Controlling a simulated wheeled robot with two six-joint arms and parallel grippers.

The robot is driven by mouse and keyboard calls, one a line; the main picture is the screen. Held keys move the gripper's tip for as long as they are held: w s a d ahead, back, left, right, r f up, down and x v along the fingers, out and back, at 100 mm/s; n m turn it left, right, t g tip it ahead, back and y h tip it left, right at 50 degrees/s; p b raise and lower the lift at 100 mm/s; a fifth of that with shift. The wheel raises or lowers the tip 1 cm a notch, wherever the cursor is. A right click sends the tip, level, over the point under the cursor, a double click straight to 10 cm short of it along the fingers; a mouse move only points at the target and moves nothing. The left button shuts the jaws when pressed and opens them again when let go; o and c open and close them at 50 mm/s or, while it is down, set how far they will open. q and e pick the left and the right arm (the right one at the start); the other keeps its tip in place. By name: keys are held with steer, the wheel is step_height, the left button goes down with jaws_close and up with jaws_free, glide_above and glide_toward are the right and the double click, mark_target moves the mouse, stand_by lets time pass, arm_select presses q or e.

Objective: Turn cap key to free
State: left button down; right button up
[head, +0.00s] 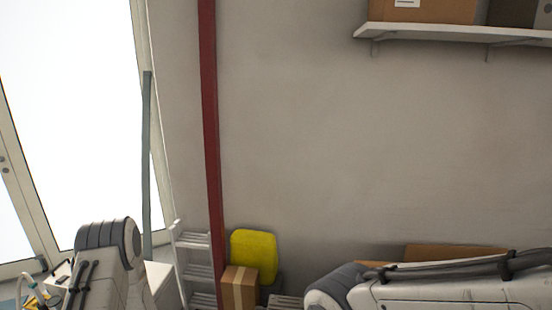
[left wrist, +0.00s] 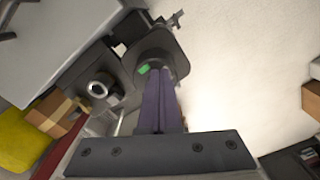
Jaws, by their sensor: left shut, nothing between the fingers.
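In the left wrist view my left gripper (left wrist: 157,72) is shut, its two dark purple fingers together and nothing between them. The fingertips overlap a dark grey rounded part (left wrist: 158,44) with a small green mark (left wrist: 144,69) on it, which may be the cap key. I cannot tell whether they touch it. Left of it, a dark fitting carries a pale metal ring (left wrist: 98,88). In the head view neither gripper shows, only parts of my two arms at the bottom left and bottom right.
In the head view a red post (head: 209,130) stands before the wall. A ladder (head: 195,262), a cardboard box (head: 240,287) and a yellow panel (head: 254,254) stand low beside it. A shelf (head: 450,33) with boxes is at upper right. The wall between is bare.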

arm_select(q)
steer(key=shift+w+d, duration=0.1)
steer(key=shift+w+d+p, duration=0.2)
steer(key=shift+p, duration=0.35)
steer(key=shift+w+d, duration=0.15)
steer(key=shift+w, duration=0.15)
steer(key=shift+d, duration=0.1)
steer(key=shift+s+d, duration=0.1)
steer(key=shift+d, duration=0.15)
step_height(320, 180, up, 6)
steer(key=p, duration=0.4)
stand_by(0.3)
